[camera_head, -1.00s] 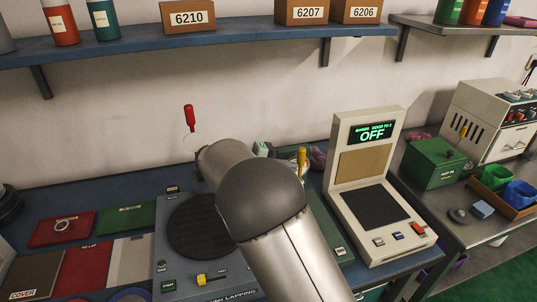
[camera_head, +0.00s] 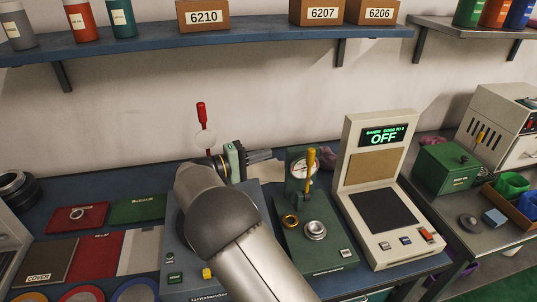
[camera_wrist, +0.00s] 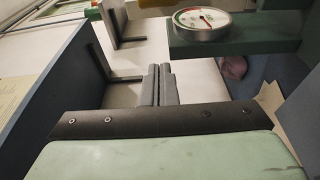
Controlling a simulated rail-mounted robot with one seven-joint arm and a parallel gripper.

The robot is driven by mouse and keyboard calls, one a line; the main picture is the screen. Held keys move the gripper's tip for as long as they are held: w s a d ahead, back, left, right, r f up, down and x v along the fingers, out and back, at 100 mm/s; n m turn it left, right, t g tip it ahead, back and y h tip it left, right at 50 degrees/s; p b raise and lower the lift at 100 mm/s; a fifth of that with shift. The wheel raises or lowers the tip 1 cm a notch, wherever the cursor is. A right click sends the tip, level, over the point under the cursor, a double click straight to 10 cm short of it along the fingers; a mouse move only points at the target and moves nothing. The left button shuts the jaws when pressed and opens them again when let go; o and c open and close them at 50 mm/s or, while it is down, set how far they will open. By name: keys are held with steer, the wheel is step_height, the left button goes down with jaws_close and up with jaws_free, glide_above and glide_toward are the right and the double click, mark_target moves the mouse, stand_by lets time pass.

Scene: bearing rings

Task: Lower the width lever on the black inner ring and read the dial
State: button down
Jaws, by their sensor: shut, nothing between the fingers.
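The green gauge stand (camera_head: 322,258) is at the centre right of the head view. Its yellow-handled lever (camera_head: 311,158) stands raised beside the white round dial (camera_head: 301,169). A silvery-grey ring (camera_head: 315,230) sits on the stand's base, with a brass-coloured ring (camera_head: 290,221) to its left; I cannot make out a black inner ring there. My gripper (camera_head: 279,160) is left of the dial, its dark fingers pointing right, shut and empty.
A beige tester (camera_head: 352,155) showing OFF stands right of the gauge. The lapping machine (camera_head: 175,255) is partly behind my arm. Dark stacked rings (camera_head: 15,187) are at the far left. A blue shelf (camera_head: 260,38) with boxes spans the wall above.

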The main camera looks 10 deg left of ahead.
mark_target(308, 176)
steer(key=w+d+p, duration=0.2)
steer(key=d+p, duration=0.1)
steer(key=d, duration=0.6)
steer(key=shift+d, duration=0.15)
